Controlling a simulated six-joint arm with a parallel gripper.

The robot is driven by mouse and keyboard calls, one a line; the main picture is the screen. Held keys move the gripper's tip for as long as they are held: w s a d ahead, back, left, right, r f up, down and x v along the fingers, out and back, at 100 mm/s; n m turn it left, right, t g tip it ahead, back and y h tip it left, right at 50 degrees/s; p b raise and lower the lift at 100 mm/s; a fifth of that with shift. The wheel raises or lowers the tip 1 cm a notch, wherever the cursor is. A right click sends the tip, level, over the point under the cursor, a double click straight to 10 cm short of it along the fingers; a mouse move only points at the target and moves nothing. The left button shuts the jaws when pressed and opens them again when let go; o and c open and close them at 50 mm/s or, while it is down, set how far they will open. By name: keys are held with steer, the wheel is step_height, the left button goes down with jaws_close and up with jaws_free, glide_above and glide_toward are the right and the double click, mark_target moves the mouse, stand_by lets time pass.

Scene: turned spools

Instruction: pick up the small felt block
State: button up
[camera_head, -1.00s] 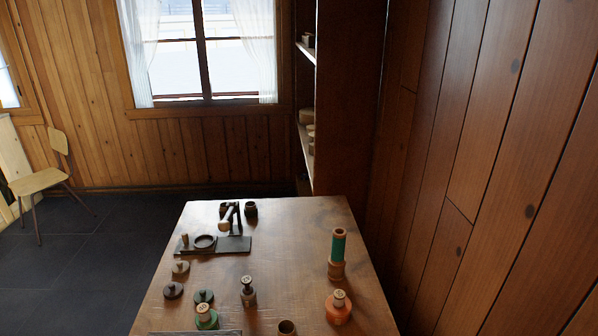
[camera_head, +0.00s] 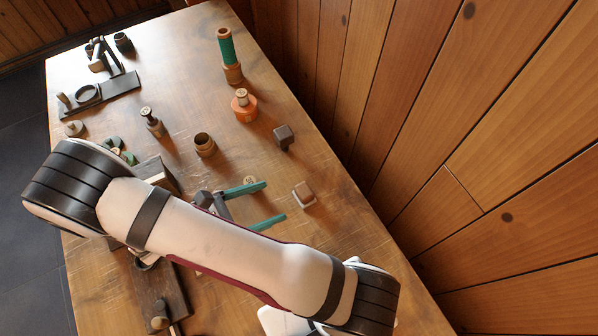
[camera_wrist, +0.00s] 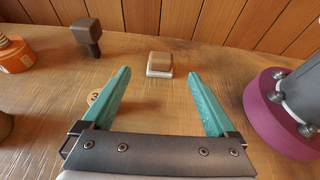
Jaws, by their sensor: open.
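The small felt block (camera_head: 304,195) has a brown top and a pale felt-like base. It sits on the wooden table near its right edge. In the wrist view the block (camera_wrist: 160,65) lies just beyond my gripper's fingertips, roughly centred between them. My gripper (camera_head: 273,202) has two teal fingers spread apart with nothing between them. The fingers point toward the block and do not touch it. In the wrist view my gripper (camera_wrist: 158,75) also shows open and empty.
A dark block-headed piece (camera_head: 284,137) stands beyond the felt block. An orange spool (camera_head: 244,108), a green-wrapped spool (camera_head: 228,55) and a brown cup (camera_head: 204,145) stand farther back. A small pale disc (camera_wrist: 94,97) lies by the left finger. A plank wall borders the table's right side.

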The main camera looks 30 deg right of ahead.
mark_target(311, 189)
steer(key=x, duration=1.2)
steer(key=shift+s+d+f, duration=0.2)
steer(key=shift+d+f, duration=0.05)
steer(key=shift+f, duration=0.25)
steer(key=c, duration=1.4)
steer(key=shift+r, duration=0.1)
steer(key=shift+c, duration=0.2)
